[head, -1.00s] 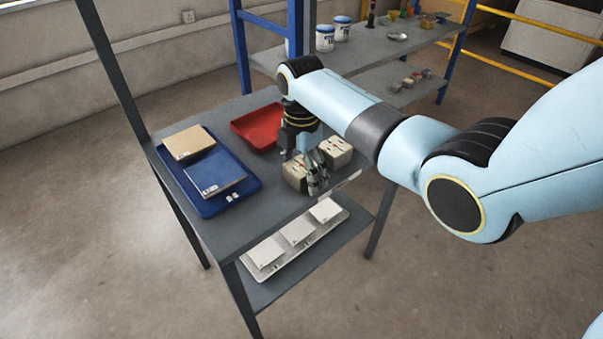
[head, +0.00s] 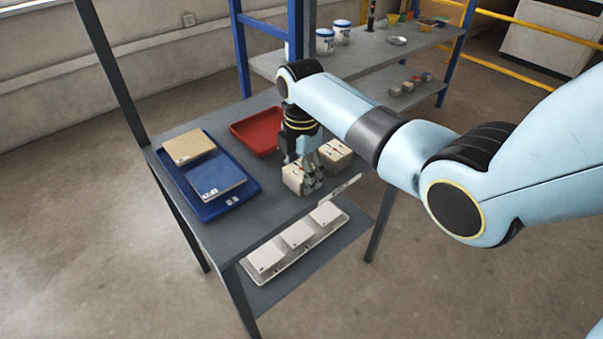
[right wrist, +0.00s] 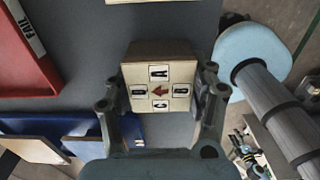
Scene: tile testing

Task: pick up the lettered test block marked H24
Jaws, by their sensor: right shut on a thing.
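Two pale cube-like test blocks stand near the right side of the grey table. My right gripper (head: 312,177) points down and is shut on the nearer block (head: 292,177). In the right wrist view, this block (right wrist: 146,77) sits between the fingers of the gripper (right wrist: 160,98). Its face bears single letters on white labels around a red arrow; I cannot read H24 on it. The other block (head: 336,153) stands just behind the gripper, to its right. I cannot tell whether the held block is off the table. My left gripper is not in view.
A red tray (head: 240,130), labelled FAIL in the wrist view, lies behind the blocks. A blue tray (head: 243,196) at left holds a tan tile (head: 189,146) and a blue tile (head: 216,180). Pale tiles (head: 298,234) lie on the shelf below. A rack (head: 385,48) stands behind.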

